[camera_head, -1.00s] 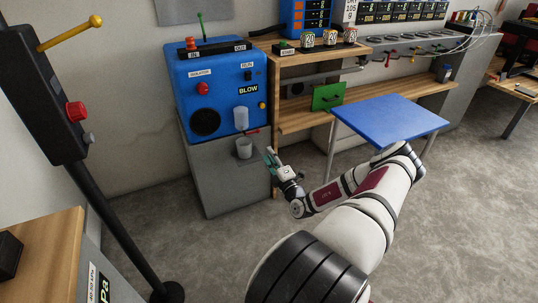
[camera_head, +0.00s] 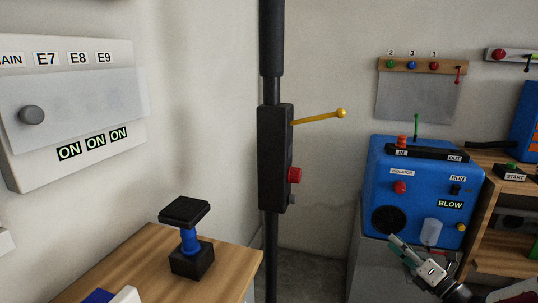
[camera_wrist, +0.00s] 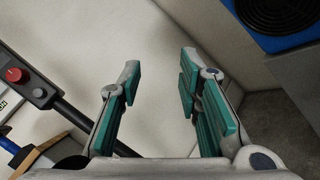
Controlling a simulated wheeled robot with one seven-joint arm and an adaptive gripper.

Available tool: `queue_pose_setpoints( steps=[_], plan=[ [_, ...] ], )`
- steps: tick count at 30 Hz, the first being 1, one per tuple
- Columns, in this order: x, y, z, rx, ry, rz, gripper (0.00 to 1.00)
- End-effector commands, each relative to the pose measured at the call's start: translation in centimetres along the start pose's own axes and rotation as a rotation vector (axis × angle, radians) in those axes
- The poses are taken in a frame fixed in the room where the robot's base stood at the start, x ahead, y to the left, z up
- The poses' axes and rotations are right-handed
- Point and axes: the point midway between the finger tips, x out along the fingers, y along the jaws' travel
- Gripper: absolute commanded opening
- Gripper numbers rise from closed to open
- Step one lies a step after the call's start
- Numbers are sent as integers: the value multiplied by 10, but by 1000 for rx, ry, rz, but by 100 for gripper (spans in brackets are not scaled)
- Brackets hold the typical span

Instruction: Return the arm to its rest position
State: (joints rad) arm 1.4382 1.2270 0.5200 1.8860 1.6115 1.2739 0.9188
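My gripper (camera_head: 412,262) shows at the lower right of the head view, with teal finger pads. It is in front of the lower part of the blue machine (camera_head: 378,165), which has a BLOW label, a RUN switch and a red knob. In the wrist view my gripper (camera_wrist: 158,85) has its two fingers apart with nothing between them. Beyond the fingers is bare pale wall. My arm behind the gripper is mostly out of view in the head view.
A black post with a control box (camera_head: 275,160), yellow lever and red button stands mid-view. A wooden table (camera_head: 215,270) with a black-and-blue stand (camera_head: 190,240) is lower left. A white panel (camera_head: 70,110) with ON labels hangs on the left wall. Wooden shelving (camera_head: 500,260) is at right.

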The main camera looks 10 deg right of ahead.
Motion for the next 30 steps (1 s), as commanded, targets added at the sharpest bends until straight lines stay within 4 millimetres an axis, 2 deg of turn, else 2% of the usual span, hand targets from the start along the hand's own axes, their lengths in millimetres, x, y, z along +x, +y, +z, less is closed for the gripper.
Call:
queue_pose_setpoints(
  steps=[1,6,9,13,18,20,24,30],
  plan=[
    [17,26,-9,-71,91,47,32],
    [50,109,-49,-303,369,222,32],
    [59,155,-74,-438,519,336,32],
    [59,212,-104,-613,698,493,32],
    [43,279,-139,-837,906,714,32],
    [34,300,-150,-915,973,795,32],
    [7,345,-170,-1095,1113,990,32],
    [-42,396,-187,-1347,1276,1277,32]
  ],
)
